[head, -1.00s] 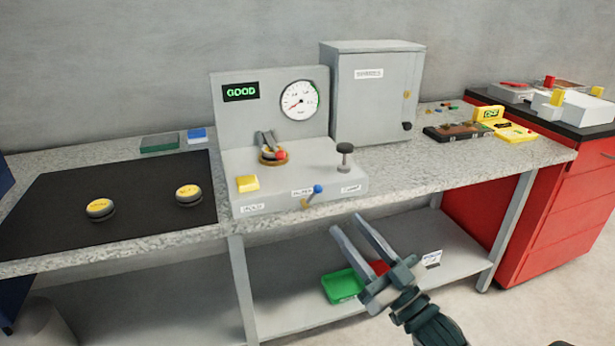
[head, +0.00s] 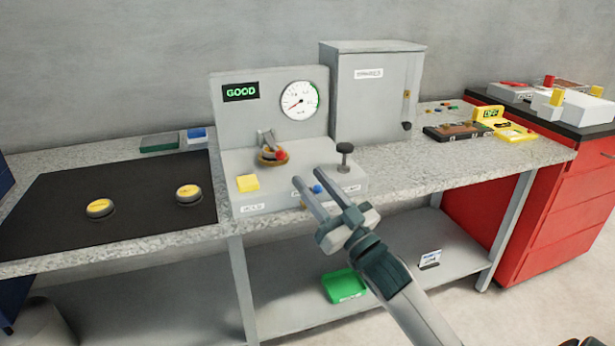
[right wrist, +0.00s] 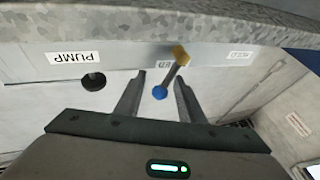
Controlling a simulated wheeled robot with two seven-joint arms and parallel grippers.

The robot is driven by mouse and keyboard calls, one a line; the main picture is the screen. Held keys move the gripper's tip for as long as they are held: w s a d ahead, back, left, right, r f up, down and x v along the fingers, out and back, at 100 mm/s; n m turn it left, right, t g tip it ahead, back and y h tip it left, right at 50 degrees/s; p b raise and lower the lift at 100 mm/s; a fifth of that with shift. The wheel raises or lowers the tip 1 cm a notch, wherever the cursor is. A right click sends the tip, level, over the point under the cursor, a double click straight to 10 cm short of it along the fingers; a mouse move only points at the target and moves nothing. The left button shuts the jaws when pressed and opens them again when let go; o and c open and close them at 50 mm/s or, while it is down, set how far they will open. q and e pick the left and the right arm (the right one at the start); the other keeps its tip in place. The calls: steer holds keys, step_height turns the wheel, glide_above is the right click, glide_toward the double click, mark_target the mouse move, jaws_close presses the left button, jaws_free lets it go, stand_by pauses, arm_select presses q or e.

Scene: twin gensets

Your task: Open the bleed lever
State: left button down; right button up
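The bleed lever is a short rod with a blue knob (head: 317,189) on the front of the grey test unit (head: 270,200). The right wrist view shows the blue knob (right wrist: 160,92) and the lever's gold base (right wrist: 180,54), with the rod slanting between them. My right gripper (head: 311,177) is open at the unit's front. In the right wrist view its fingers (right wrist: 159,78) stand apart, one to each side of the blue knob, with the right finger close to the rod. Contact cannot be told. My left gripper is not in view.
The unit carries a yellow block (head: 247,183), a red-tipped valve handle (head: 273,155), a black pump knob (head: 345,149) and a gauge (head: 299,101). A grey cabinet (head: 372,95) stands behind. A green tray (head: 345,286) lies on the lower shelf.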

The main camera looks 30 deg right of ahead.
steer(key=shift+x, duration=1.1)
jaws_close()
steer(key=shift+w+a+r+n+g+y+p, duration=0.1)
steer(key=shift+a+r+n+g+y+p, duration=0.15)
steer(key=shift+n+p, duration=0.8)
steer(key=n+y+p, duration=0.1)
steer(key=p, duration=0.2)
steer(key=shift+a+g, duration=0.35)
steer(key=shift+f+n, duration=0.2)
steer(key=shift+n, duration=0.05)
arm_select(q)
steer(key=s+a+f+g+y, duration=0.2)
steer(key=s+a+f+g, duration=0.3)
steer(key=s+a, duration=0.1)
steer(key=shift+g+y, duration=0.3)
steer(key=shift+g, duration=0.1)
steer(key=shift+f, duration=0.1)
